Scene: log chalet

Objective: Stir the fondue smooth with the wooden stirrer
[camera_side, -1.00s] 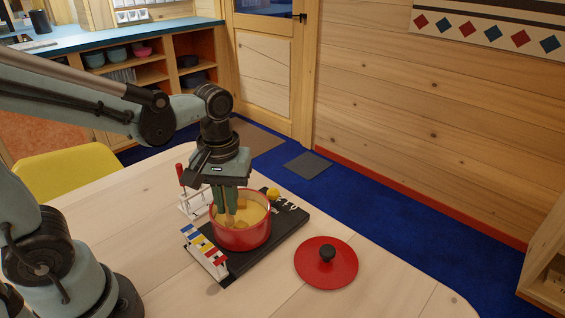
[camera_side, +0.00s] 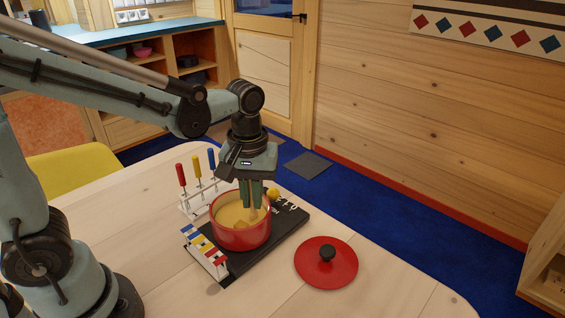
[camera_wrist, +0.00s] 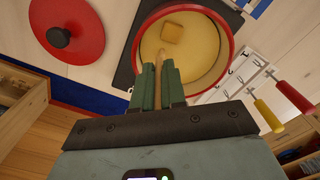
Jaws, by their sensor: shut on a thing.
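The red pot (camera_side: 240,238) stands on a black board (camera_side: 285,224) on the table and holds yellow fondue (camera_side: 232,216). A tan block (camera_wrist: 173,33) shows in the fondue in the wrist view. My gripper (camera_side: 253,203) points down over the pot's far right side. It is shut on the wooden stirrer (camera_wrist: 160,62), whose lower end reaches into the fondue. Most of the stirrer's upper part is hidden by the fingers. In the wrist view, my gripper (camera_wrist: 158,72) shows the stirrer between its green fingers.
The red lid (camera_side: 326,262) lies right of the board. A white rack (camera_side: 198,198) with red, yellow and blue-handled forks stands behind the pot at left. A striped colored item (camera_side: 204,250) lies at the board's left end. Bare table lies in front.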

